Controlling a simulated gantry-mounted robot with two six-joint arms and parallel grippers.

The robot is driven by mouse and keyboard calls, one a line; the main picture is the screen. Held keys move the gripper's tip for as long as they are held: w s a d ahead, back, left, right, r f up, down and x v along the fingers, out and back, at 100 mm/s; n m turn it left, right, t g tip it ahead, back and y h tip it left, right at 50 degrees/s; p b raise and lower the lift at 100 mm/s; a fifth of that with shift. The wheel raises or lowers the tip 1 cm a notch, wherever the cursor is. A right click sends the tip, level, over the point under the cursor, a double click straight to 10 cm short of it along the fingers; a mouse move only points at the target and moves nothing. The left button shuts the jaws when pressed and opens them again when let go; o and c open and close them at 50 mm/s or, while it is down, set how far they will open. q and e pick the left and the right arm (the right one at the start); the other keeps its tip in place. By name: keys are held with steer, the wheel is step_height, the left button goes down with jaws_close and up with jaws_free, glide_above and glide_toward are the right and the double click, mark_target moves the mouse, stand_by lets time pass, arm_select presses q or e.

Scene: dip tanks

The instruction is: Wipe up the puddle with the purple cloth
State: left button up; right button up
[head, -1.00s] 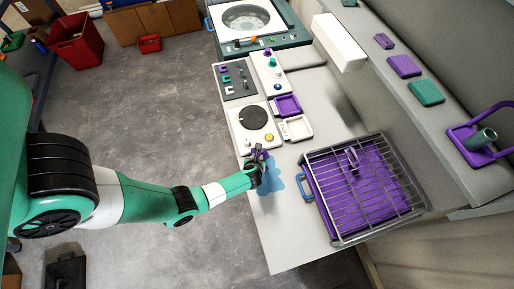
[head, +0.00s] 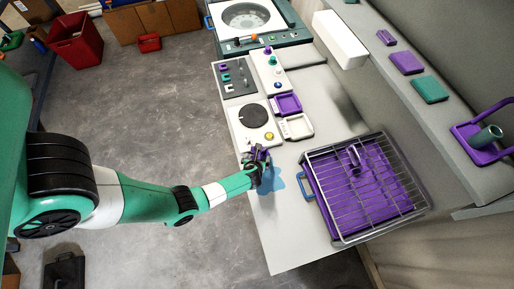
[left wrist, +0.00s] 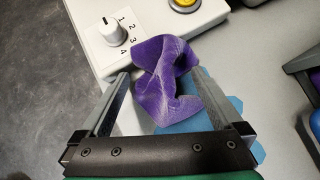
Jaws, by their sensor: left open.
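The purple cloth (left wrist: 168,80) lies crumpled at the edge of the blue puddle in the left wrist view, next to a white control box. My left gripper (left wrist: 165,95) is open, with one finger on each side of the cloth. In the head view the left gripper (head: 257,160) is over the cloth and hides most of it. The blue puddle (head: 272,185) spreads on the white bench beside the gripper; it also shows in the left wrist view (left wrist: 190,122), partly hidden by the cloth and gripper. The right gripper is not in view.
The white control box (head: 243,137) with a dark disc stands just behind the cloth. A purple tray (head: 287,104) and a white tray (head: 296,127) sit behind the puddle. A purple tank under a wire rack (head: 365,190) stands to the right. The bench front is clear.

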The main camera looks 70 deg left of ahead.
arm_select(q)
steer(key=shift+f+b, duration=0.35)
steer(key=shift+f, duration=0.25)
steer(key=shift+r, duration=0.1)
jaws_close()
stand_by(0.5)
